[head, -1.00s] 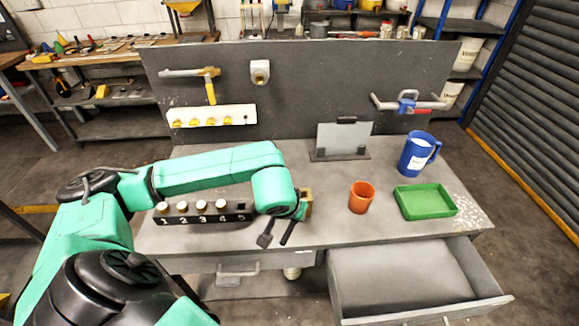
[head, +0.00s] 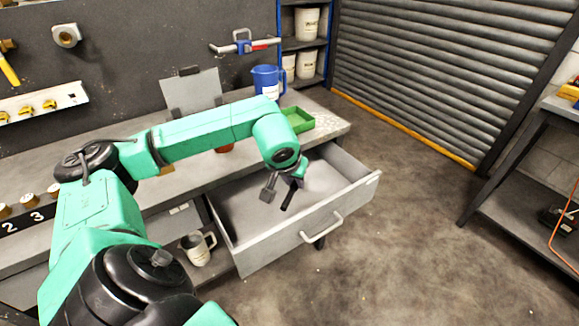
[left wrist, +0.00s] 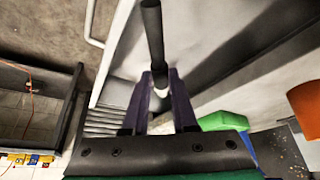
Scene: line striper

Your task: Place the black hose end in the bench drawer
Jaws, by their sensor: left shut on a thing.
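The black hose end (head: 289,198) is a short dark cylinder held in my left gripper (head: 295,182). In the head view, it hangs tilted over the open bench drawer (head: 281,244). In the left wrist view, the hose end (left wrist: 152,32) sticks out from between the dark purple fingers of my left gripper (left wrist: 160,90), which are shut on it. A pale band shows on it between the fingers. The drawer is grey, pulled well out, and its visible floor looks bare. My arm hides part of its back. My right gripper is not in view.
A green tray (head: 300,119) and a blue jug (head: 267,82) stand on the bench top above the drawer. An orange cup is mostly hidden behind my arm. A grey mug (head: 197,248) sits left of the drawer.

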